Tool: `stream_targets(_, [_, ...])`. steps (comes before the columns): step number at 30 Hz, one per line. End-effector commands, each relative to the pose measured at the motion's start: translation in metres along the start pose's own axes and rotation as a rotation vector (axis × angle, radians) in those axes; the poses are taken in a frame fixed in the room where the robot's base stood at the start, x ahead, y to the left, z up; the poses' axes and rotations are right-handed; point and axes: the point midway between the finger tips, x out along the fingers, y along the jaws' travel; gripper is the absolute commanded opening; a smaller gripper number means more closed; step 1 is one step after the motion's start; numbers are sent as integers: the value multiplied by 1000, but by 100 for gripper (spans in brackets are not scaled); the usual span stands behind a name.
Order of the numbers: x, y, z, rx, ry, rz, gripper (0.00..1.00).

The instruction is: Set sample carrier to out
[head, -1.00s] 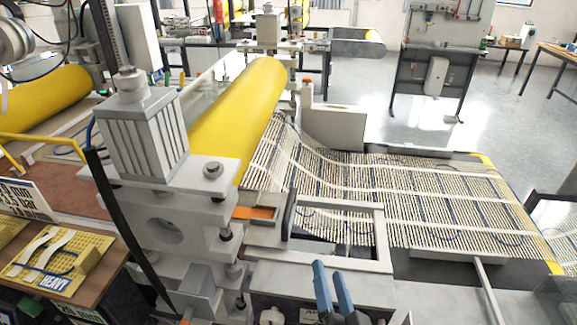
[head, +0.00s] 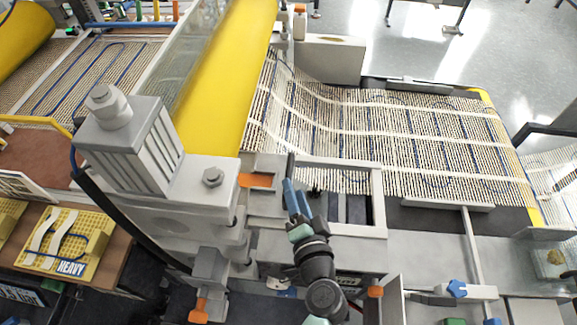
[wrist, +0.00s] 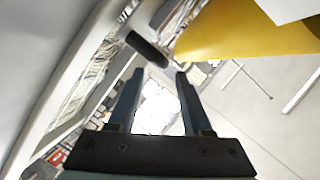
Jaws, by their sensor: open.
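A pale grey rectangular frame (head: 377,200), which I take to be the sample carrier, lies beside the roller stand at the near edge of the mesh. A dark bar like a handle (head: 291,166) stands at its left end. My gripper (head: 290,182) is open, its blue fingers reaching up over the frame's left end close to that bar. In the wrist view a dark rounded bar (wrist: 148,49) lies just beyond my open fingertips (wrist: 160,76), with nothing between them. Whether the fingers touch the bar cannot be told. My arm hides part of the frame's near side.
The big yellow roller (head: 215,90) and the grey motor block (head: 130,145) stand left of my gripper. The striped mesh (head: 420,140) spreads to the right. An orange tab (head: 257,180) sits on the roller stand. A yellow sample board (head: 65,240) lies at lower left.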

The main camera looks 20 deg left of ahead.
Motion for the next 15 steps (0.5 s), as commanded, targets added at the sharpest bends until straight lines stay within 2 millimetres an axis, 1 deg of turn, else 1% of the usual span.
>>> stream_targets(1, [10, -3, -1, -1, -2, -2, 50])
stream_targets(3, [22, -3, -1, -1, -3, -1, 50])
stream_targets(9, [51, -1, 0, -2, -2, -1, 50])
stream_targets(15, [66, 0, 0, -2, -1, 0, 50])
